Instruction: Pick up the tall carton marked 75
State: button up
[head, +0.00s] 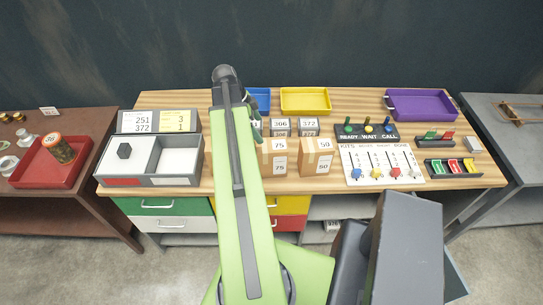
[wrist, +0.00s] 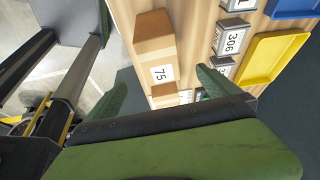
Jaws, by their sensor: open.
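The tall brown carton marked 75 (head: 267,158) stands on the wooden bench in the head view, its left side partly hidden by my arm. In the wrist view the carton (wrist: 152,35) shows in the upper middle with its white 75 label facing down the picture. My gripper (wrist: 162,75) is open and empty, its green fingers on either side of the label in that view. In the head view my gripper is mostly hidden behind my arm; a dark green finger shows above and behind the carton.
A similar carton marked 50 (head: 316,158) stands to the right. A yellow tray (head: 305,111), a blue tray (head: 262,92) and a purple tray (head: 455,117) lie at the back.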

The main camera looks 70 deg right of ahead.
aim_at(272, 158)
jog(key=b+x, duration=1.5)
jog(key=x, duration=0.2)
jog(key=shift+w+f, duration=0.1)
jog(key=shift+a+f+b, duration=0.1)
jog(key=shift+f+b, duration=0.15)
jog(key=shift+b, duration=0.1)
jog(key=c, duration=2.1)
